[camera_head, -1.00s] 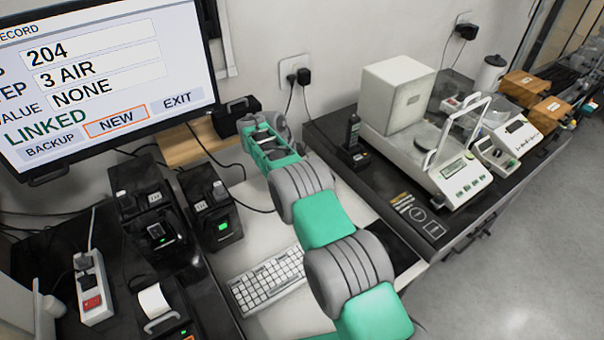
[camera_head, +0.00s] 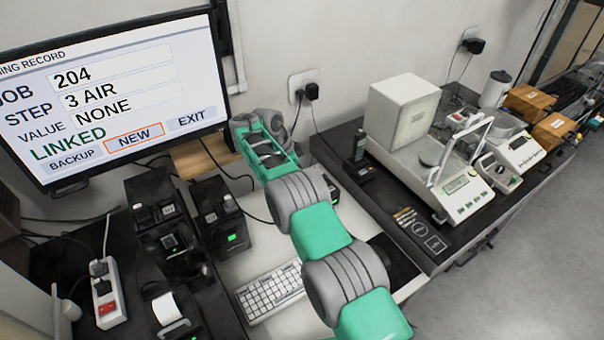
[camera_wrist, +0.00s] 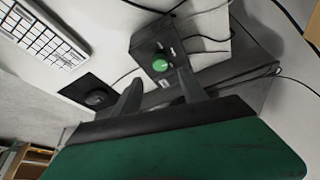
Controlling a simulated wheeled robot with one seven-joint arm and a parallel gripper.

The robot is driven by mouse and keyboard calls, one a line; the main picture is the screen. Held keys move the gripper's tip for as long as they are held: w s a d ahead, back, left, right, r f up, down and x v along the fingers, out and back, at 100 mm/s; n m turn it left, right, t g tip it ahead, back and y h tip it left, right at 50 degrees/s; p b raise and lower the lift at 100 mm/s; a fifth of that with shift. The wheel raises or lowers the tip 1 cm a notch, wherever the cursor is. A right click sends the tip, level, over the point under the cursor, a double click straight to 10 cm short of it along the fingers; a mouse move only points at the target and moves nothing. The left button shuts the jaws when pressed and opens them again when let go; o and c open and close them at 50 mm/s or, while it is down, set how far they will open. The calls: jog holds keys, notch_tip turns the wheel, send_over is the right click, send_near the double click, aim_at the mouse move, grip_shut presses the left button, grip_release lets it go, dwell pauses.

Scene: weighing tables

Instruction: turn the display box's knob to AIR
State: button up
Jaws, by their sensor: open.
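In the wrist view a dark box with a round green knob (camera_wrist: 160,63) on its face lies just beyond my fingertips. Small pale marks sit beside the knob; I cannot read them or tell the knob's setting. My gripper (camera_wrist: 160,80) is open, its two dark fingers on either side of the knob's line, with nothing visible between them. I cannot tell the remaining distance, and no contact is clear. In the head view my arm's end (camera_head: 266,148) is below the monitor's right corner, and my arm hides much of the desk behind it.
The monitor (camera_head: 110,95) reads JOB 204, STEP 3 AIR, VALUE NONE, LINKED, with NEW outlined. A keyboard (camera_head: 270,292) lies left of my arm. A balance (camera_head: 440,175) stands on the right table. Cables run around the box in the wrist view. Two dark devices (camera_head: 220,215) stand left.

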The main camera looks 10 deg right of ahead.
jog(key=w+d+r+y+b, duration=0.15)
jog(key=d+b, duration=0.25)
jog(key=d, duration=0.4)
jog(key=w+d+r+b, duration=0.1)
jog(key=d+r+b, duration=0.2)
jog(key=d, duration=0.4)
jog(key=a+f+n+y, duration=0.1)
jog(key=a+n, duration=0.2)
jog(key=n, duration=0.4)
jog(key=s+a+f+n+y, duration=0.1)
jog(key=a+n, duration=0.3)
jog(key=n, duration=0.3)
jog(key=a+f+n+y, duration=0.1)
jog(key=a+n, duration=0.3)
jog(key=n, duration=0.3)
jog(key=shift+s+f, duration=0.4)
jog(key=n, duration=0.4)
jog(key=shift+s+a+g, duration=0.1)
jog(key=shift+s+g, duration=0.15)
jog(key=shift+g, duration=0.05)
jog(key=shift+f+n, duration=0.15)
jog(key=shift+n, duration=0.25)
notch_tip(320, 180, down, 8)
jog(key=shift+r+p, duration=0.25)
jog(key=shift+p, duration=0.55)
